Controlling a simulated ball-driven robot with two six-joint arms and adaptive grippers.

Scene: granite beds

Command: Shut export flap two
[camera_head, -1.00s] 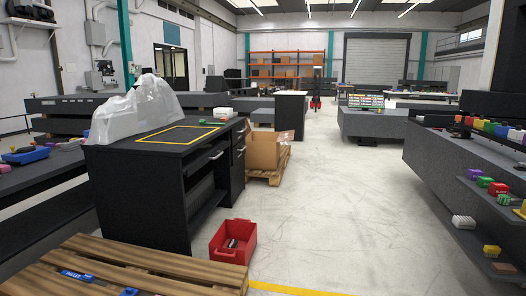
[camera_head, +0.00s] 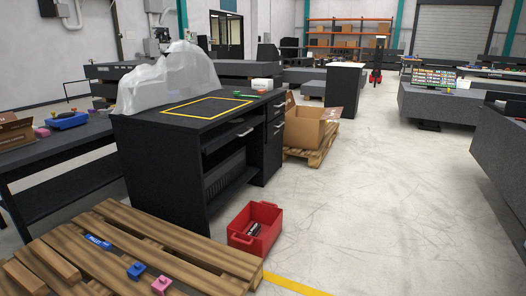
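An open cardboard box (camera_head: 306,129) stands on a small wooden pallet (camera_head: 317,156), just beyond the black workbench. At least one of its flaps stands raised at the left, and another leans out at the right. No flap label is readable, so I cannot tell which flap is number two. Part of the box is hidden behind the bench. A second cardboard box (camera_head: 14,131) sits at the left edge, cut off by the frame. Neither of my grippers is in view.
The black workbench (camera_head: 160,165) carries a plastic-draped object (camera_head: 172,78). A red bin (camera_head: 255,229) stands on the floor before it. A large wooden pallet (camera_head: 190,245) with small blue and pink pieces fills the lower left. The floor (camera_head: 390,200) right of the bin is clear.

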